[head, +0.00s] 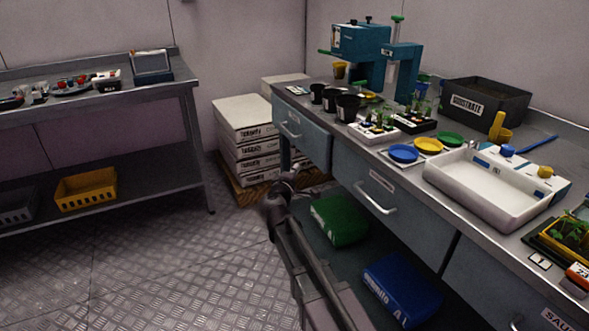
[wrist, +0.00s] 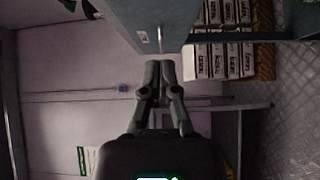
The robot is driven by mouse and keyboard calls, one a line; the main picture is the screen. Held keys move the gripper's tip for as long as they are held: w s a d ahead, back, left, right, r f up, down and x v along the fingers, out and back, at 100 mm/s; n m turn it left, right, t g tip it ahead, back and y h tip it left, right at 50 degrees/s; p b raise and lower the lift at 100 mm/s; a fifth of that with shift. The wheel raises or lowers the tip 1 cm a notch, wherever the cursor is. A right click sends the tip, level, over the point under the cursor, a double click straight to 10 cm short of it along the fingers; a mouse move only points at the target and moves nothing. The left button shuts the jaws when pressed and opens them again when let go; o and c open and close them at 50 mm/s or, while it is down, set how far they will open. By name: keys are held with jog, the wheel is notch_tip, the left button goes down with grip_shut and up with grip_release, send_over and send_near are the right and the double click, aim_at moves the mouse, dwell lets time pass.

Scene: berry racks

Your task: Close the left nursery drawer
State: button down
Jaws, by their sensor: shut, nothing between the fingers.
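The left nursery drawer (head: 304,141) is a blue-grey front with a pale bar handle (head: 289,131), at the far end of the right-hand bench. Its front seems to stand out from the bench line; how far is hard to tell. In the wrist view the drawer front (wrist: 177,14) fills the top middle, with its handle (wrist: 159,39) and a small label. My gripper (head: 287,178) is in front of and below the drawer in the head view. In the wrist view its fingers (wrist: 159,66) are together and empty, just short of the handle in the picture; contact cannot be told.
The middle drawer (head: 385,190) looks flush. Black pots (head: 347,106), a white tray (head: 485,185) and a teal machine (head: 360,45) stand on the bench. Stacked boxes (head: 250,140) stand beyond the drawer. Green (head: 340,218) and blue (head: 400,288) bags lie below. Floor at left is clear.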

jog(key=s+d+f+m+g+h, duration=0.2)
jog(key=s+d+f+m+g, duration=0.25)
jog(key=d, duration=0.55)
jog(key=s+d+f+m+g+h, duration=0.1)
jog(key=s+d+f+m+g, duration=0.4)
jog(key=d, duration=0.4)
jog(key=s+d+f+m+g+y, duration=0.2)
jog(key=s+f+g+y, duration=0.1)
jog(key=s, duration=0.5)
jog(key=s+d+f+m+g+y, duration=0.2)
jog(key=s+f+m+g+y, duration=0.1)
jog(key=s, duration=0.6)
notch_tip(320, 180, down, 3)
jog(key=shift+s+d+r+g+y, duration=0.1)
jog(key=shift+s+d+g+y, duration=0.1)
jog(key=shift+g+y, duration=0.65)
jog(key=shift+w+a+m, duration=0.1)
jog(key=shift+m, duration=0.15)
